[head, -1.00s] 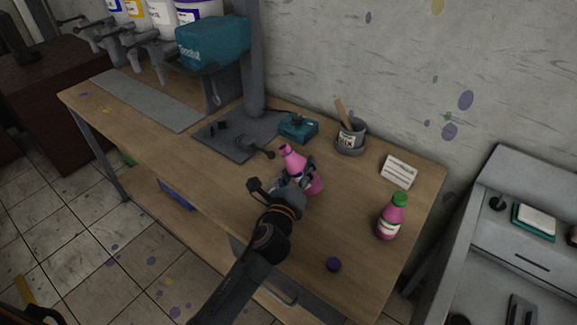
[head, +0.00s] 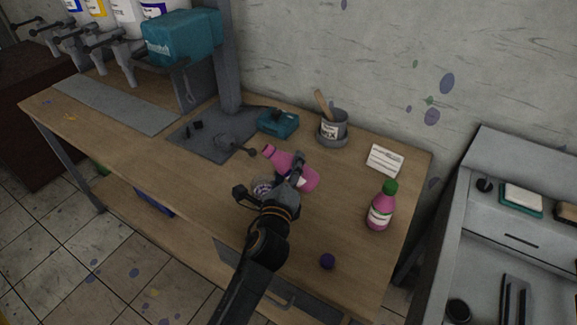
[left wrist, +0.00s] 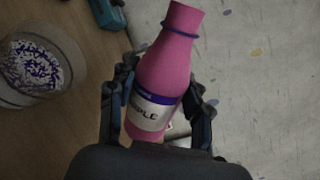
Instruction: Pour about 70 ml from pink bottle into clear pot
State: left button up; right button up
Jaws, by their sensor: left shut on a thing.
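The pink bottle (head: 310,179) is held by my left gripper (head: 289,180) above the table. It is uncapped and tilted far over, its neck pointing left in the head view. In the left wrist view the bottle (left wrist: 168,62) sits between both fingers, with a purple neck ring and a label whose end reads "PLE". A round clear pot (head: 262,187) with purple and white specks shows just left of the gripper, partly hidden by it; the left wrist view shows the pot (left wrist: 12,92) apart from the bottle. No stream of liquid is visible. My right gripper is out of view.
A MIX pot with a stick (head: 333,130), a teal box (head: 278,122) and a white card (head: 385,160) are behind.

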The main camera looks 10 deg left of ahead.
pick_arm(q)
jog(key=shift+f, duration=0.15)
jog(key=shift+f+n+b, duration=0.1)
jog(key=shift+n+b, duration=0.2)
jog(key=shift+n, duration=0.2)
jog(key=shift+d+n, duration=0.2)
jog(key=shift+n, duration=0.1)
jog(key=shift+f, duration=0.1)
jog(key=shift+f+n+b, duration=0.15)
jog(key=shift+n+b, duration=0.2)
jog(key=shift+n, duration=0.05)
jog(key=shift+d+f+n, duration=0.15)
jog(key=shift+n, duration=0.25)
jog(key=shift+f+n+b, duration=0.3)
jog(key=shift+n+b, duration=0.2)
dwell(0.5)
jog(key=shift+f+n, duration=0.15)
jog(key=shift+n, duration=0.15)
